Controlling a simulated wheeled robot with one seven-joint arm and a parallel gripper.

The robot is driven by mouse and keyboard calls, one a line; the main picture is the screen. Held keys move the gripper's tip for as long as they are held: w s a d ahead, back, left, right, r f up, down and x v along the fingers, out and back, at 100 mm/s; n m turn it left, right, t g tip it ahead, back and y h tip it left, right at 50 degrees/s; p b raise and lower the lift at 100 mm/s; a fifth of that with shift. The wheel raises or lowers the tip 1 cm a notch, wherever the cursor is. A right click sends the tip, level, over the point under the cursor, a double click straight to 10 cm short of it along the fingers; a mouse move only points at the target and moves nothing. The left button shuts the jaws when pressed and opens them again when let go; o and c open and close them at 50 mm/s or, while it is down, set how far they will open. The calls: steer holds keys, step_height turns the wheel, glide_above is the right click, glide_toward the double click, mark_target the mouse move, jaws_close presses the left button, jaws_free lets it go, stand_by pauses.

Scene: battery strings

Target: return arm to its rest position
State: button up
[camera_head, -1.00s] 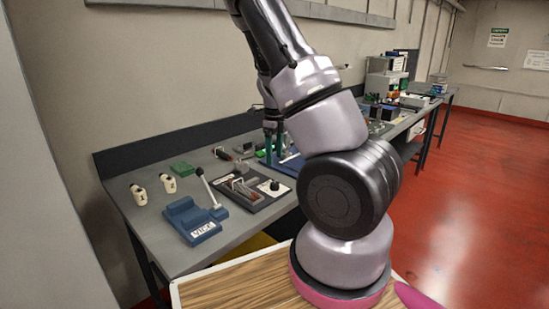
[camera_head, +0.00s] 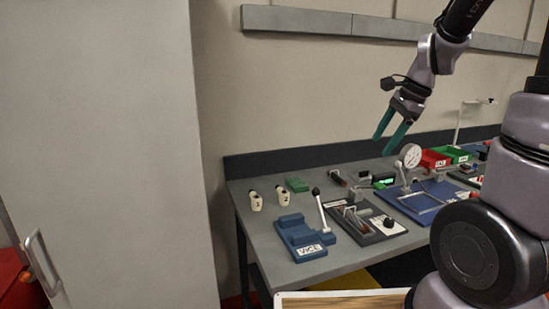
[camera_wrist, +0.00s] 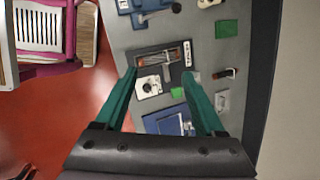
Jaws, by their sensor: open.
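My gripper (camera_head: 392,125) is raised above the workbench at the upper right of the head view. Its two green fingers are apart with nothing between them. In the wrist view my gripper (camera_wrist: 165,85) points down over the bench, open and empty. My arm bends from the lower right up out of the frame and back down to the gripper. The workbench (camera_head: 262,238) lies below, clear of the fingers.
On the bench are a blue vice (camera_head: 303,240), two small white bottles (camera_head: 255,201), a dark tray (camera_head: 366,222), a green block (camera_head: 297,184), a dial gauge (camera_head: 410,156) and red and green bins (camera_head: 434,158). A pale cabinet (camera_head: 100,150) stands at the left.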

steer(key=s+a+r+n+t+h, duration=0.1)
steer(key=s+a+r+n+t, duration=0.2)
steer(key=s+r+n, duration=0.8)
steer(key=shift+s+a+r+n+t, duration=0.2)
steer(key=shift+s+a+n+t, duration=0.3)
steer(key=shift+s+n, duration=0.6)
steer(key=shift+s+d+m, duration=0.1)
steer(key=shift+m, duration=0.2)
